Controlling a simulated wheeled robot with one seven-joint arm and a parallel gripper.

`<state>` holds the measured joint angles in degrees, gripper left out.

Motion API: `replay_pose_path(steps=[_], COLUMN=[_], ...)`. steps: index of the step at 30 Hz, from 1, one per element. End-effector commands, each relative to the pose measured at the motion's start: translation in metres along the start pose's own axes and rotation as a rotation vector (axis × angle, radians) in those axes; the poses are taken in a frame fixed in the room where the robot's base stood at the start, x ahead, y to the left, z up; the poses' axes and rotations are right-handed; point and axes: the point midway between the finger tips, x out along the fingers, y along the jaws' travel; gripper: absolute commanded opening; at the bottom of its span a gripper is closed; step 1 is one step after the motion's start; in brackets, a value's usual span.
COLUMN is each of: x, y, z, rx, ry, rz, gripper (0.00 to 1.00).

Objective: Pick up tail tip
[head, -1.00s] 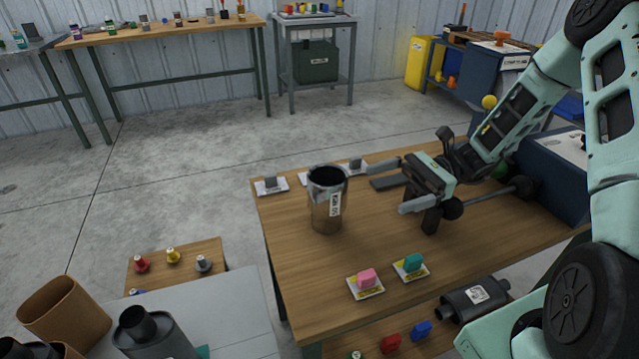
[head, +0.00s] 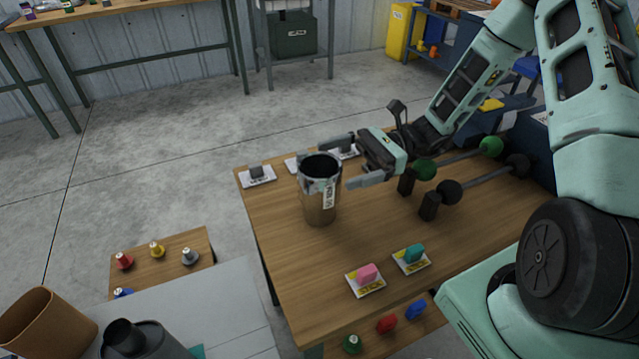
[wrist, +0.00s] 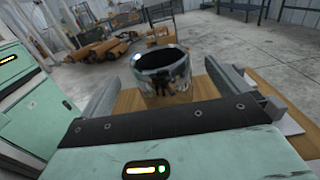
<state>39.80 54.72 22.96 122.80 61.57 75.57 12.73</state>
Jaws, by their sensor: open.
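In the head view one finger is by the far side of the rim and the other ends just right of the tip. In the wrist view the tail tip (wrist: 163,76) sits between the two fingers, ahead of the palm. Whether a finger touches it I cannot tell.
Pink (head: 367,272) and teal (head: 413,253) blocks on cards lie at the table's (head: 300,275) front. A grey block (head: 257,172) on a card is at the back left. Rods with green and black balls (head: 450,191) lie right of my gripper.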

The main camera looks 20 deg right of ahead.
Motion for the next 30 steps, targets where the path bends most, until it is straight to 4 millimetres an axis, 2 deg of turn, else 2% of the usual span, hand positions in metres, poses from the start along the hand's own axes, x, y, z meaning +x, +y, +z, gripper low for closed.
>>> replay_pose_path(steps=[12,20,21,24,26,30], x=[0.05,0.053,0.053,0.053,0.053,0.053], y=[0.001,0.001,0.001,0.0,0.0,0.0], z=[-0.005,-0.005,-0.005,-0.005,-0.005,-0.005], rx=[0.001,0.0,0.0,0.0,0.0,0.0], ry=[-0.001,-0.001,-0.001,-0.001,-0.001,-0.001], rz=[0.002,0.0,0.0,0.0,0.0,0.0], gripper=[1.0,1.0,0.94,0.67,0.52,0.52])
